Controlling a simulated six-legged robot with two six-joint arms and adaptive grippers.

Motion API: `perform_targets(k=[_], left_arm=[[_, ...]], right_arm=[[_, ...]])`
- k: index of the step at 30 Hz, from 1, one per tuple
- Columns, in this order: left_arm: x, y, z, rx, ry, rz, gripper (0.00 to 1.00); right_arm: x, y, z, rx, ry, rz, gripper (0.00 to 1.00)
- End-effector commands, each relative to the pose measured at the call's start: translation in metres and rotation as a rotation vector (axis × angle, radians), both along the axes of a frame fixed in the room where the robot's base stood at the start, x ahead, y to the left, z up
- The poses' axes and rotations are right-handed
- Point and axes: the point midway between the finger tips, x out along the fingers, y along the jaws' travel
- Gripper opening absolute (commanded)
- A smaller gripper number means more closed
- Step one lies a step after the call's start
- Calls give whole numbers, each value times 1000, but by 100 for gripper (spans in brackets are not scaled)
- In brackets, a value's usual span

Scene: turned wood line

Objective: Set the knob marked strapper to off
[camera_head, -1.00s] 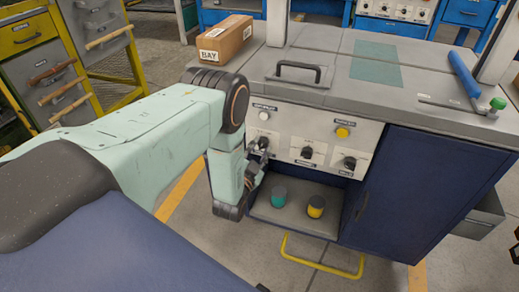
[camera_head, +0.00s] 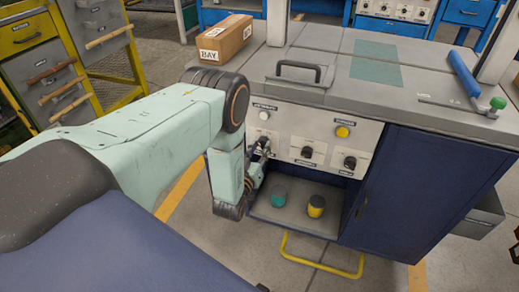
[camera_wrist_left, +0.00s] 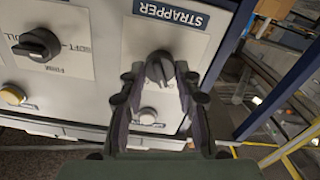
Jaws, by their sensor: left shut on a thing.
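The knob marked strapper (camera_wrist_left: 158,69) is dark and sits on a pale plate. The blue label "STRAPPER" (camera_wrist_left: 172,10) is above it in the left wrist view. My left gripper (camera_wrist_left: 160,84) has its fingers on both sides of this knob and is shut on it. In the head view my left gripper (camera_head: 263,147) is at the left end of the control panel (camera_head: 283,146) and largely covers the knob. The off mark is not readable, and I cannot tell which setting the knob points at. My right gripper is not in view.
A white button (camera_wrist_left: 148,115) is close to the fingers. To the right on the panel are two more dark knobs (camera_head: 307,152) and a yellow button (camera_head: 342,132). Below, a recess holds a teal cylinder (camera_head: 279,196) and a yellow cylinder (camera_head: 316,206). A handle (camera_head: 298,67) stands on top.

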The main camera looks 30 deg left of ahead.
Motion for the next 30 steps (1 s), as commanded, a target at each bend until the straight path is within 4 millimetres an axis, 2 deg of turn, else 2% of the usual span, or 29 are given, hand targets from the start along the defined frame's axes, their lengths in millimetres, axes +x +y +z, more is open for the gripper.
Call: perform_targets(k=[9, 22, 23, 30], left_arm=[[-1, 0, -1, -74, -15, -1, 1], [-1, 0, -1, -81, -15, -1, 1], [-1, 0, -1, -81, -15, -1, 35], [0, 0, -1, -79, -17, -1, 56]], right_arm=[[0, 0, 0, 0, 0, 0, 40], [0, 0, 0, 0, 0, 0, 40], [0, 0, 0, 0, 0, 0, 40], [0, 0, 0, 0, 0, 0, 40]])
